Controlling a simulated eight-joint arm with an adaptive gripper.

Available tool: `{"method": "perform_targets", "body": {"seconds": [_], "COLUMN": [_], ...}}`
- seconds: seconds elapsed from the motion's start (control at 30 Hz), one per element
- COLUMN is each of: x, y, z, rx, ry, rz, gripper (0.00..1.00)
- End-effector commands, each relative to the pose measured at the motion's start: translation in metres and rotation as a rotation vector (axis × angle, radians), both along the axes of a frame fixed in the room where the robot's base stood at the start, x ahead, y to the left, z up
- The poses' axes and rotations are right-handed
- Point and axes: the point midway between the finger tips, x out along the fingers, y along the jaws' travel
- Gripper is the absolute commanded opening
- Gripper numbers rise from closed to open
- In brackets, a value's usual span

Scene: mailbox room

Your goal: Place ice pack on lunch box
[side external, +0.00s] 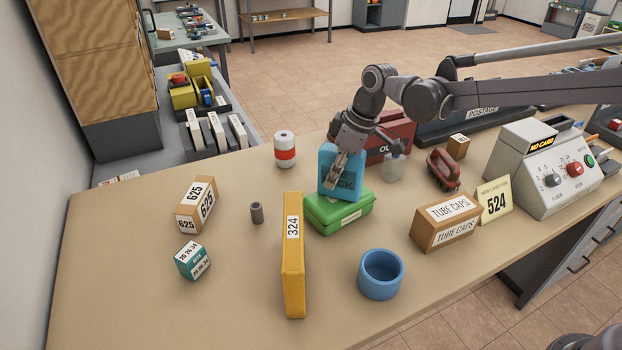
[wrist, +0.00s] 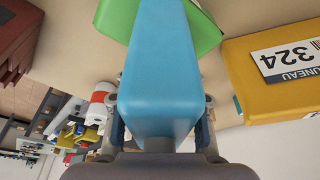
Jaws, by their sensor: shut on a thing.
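The ice pack (side external: 328,162) is a blue flat block with dark lettering. My gripper (side external: 343,172) is shut on it and holds it upright over the lunch box. The lunch box (side external: 340,211) is green with a pale label on its front and lies closed on the table. The ice pack's lower edge is at the lunch box's lid; I cannot tell whether they touch. In the wrist view the ice pack (wrist: 162,75) fills the middle between the fingers, with the green lunch box (wrist: 205,28) beyond it.
A yellow box marked 324 (side external: 293,255) stands just left of the lunch box. A blue cup (side external: 380,277) and a tube caps box (side external: 445,222) are in front and to the right. A red box (side external: 392,143) is behind.

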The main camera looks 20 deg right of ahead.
Motion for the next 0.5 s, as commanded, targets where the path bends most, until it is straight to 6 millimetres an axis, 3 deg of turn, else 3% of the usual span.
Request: {"method": "perform_targets", "body": {"seconds": [0.27, 0.3, 0.37, 0.5], "x": [0.0002, 0.0002, 0.0002, 0.0002], "y": [0.0000, -0.0001, -0.0001, -0.0001], "z": [-0.0025, -0.0027, -0.0026, -0.0025], "rx": [0.000, 0.000, 0.000, 0.000], "ry": [0.000, 0.000, 0.000, 0.000], "rz": [0.000, 0.000, 0.000, 0.000], "gripper": [0.00, 0.48, 0.62, 0.62]}}
